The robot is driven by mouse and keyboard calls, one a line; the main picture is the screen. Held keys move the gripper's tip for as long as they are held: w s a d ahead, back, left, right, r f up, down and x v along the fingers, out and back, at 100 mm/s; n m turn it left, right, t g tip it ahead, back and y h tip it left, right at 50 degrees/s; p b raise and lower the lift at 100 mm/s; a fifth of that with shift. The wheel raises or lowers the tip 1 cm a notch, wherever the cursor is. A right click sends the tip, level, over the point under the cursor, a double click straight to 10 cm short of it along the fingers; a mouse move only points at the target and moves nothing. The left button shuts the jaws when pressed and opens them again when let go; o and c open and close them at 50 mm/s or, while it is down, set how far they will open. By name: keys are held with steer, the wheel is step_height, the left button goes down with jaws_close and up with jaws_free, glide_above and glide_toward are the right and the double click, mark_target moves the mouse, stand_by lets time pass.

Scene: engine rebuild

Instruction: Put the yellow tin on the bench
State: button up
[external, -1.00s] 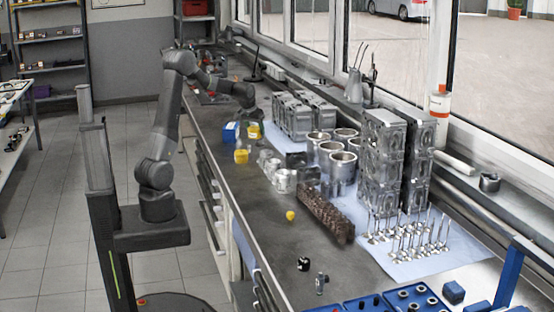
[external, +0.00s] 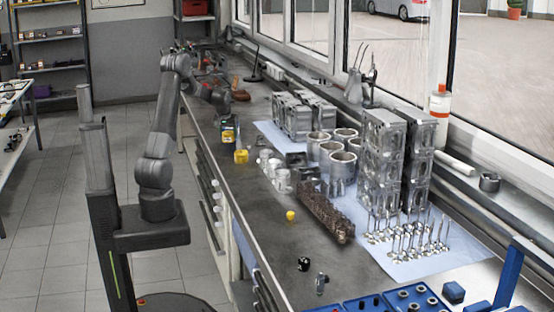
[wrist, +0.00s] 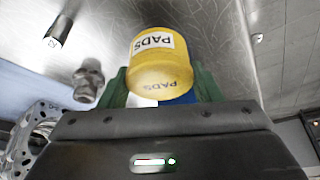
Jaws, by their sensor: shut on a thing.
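The yellow tin (wrist: 160,62) has a white label reading PADS. In the wrist view it sits between the two green fingers of my gripper (wrist: 160,85), which is shut on it. In the external view the tin (external: 228,136) is small and partly covered by my gripper (external: 228,122), at the left edge of the bench (external: 262,235). Whether its base touches the bench or hangs just above it, I cannot tell. A patch of blue (wrist: 184,97) shows behind the tin in the wrist view.
Another yellow item (external: 241,156) stands close in front of the tin. White-grey pistons (external: 280,175), cylinder liners (external: 340,165) and engine blocks (external: 300,115) stand to the right. A small yellow object (external: 290,215) lies nearer. Bare bench lies along the front left.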

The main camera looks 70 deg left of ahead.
mark_target(236, 142)
steer(key=shift+f, duration=1.8)
steer(key=shift+f, duration=0.1)
steer(key=o, duration=1)
steer(key=shift+o, duration=0.2)
steer(key=shift+r+p, duration=0.25)
steer(key=shift+p, duration=0.05)
steer(key=b+v, duration=0.1)
steer(key=v, duration=1)
steer(key=shift+d+r, duration=0.2)
steer(key=shift+r, duration=0.1)
steer(key=shift+s, duration=0.1)
